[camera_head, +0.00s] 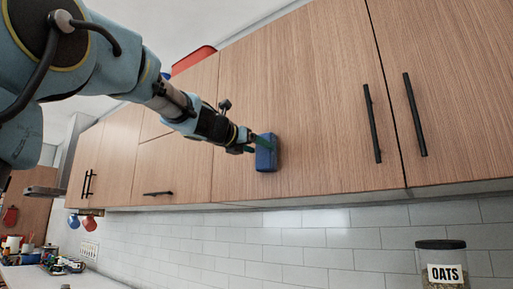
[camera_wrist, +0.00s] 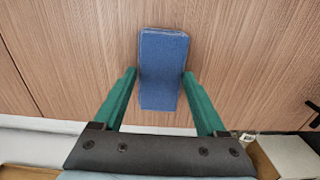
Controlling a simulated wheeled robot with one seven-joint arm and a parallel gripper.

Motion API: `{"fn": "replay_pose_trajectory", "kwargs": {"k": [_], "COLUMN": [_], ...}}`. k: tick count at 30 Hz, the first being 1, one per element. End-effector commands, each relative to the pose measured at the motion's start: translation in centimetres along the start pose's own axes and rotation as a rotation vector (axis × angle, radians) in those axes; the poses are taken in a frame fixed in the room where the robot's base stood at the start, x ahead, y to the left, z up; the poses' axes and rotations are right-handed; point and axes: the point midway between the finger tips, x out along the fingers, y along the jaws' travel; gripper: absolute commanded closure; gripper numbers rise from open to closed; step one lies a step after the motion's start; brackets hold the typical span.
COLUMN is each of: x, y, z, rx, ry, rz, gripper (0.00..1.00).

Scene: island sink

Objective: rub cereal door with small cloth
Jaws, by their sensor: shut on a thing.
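A small blue cloth (camera_head: 266,153), shaped like a thick folded pad, is against the front of a wooden cabinet door (camera_head: 310,100). My gripper (camera_head: 256,145) is shut on the cloth from the left. In the wrist view the cloth (camera_wrist: 163,68) is between the two green fingers of my gripper (camera_wrist: 161,92), with its far end at the wood door (camera_wrist: 235,50). It looks as if the cloth touches the door, but the contact edge is hidden. The cloth is at the lower left part of this door, left of its black vertical handle (camera_head: 372,123).
A neighbouring door with a black handle (camera_head: 415,115) is at the right. A range hood (camera_head: 50,190) is at the left. Below are white wall tiles (camera_head: 300,240), an oats jar (camera_head: 442,266) at lower right, and a cluttered counter (camera_head: 60,266) at lower left. A red object (camera_head: 193,60) lies on top of the cabinets.

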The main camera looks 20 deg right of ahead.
Motion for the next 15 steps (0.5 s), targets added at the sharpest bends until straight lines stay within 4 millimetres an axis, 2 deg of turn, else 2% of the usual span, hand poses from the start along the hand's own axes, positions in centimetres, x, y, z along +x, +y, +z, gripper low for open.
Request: {"fn": "replay_pose_trajectory", "kwargs": {"k": [15], "x": [-0.2], "y": [-3.8], "z": [0.1], "rx": [0.0], "ry": [0.0], "rz": [-0.002], "gripper": [0.71]}}
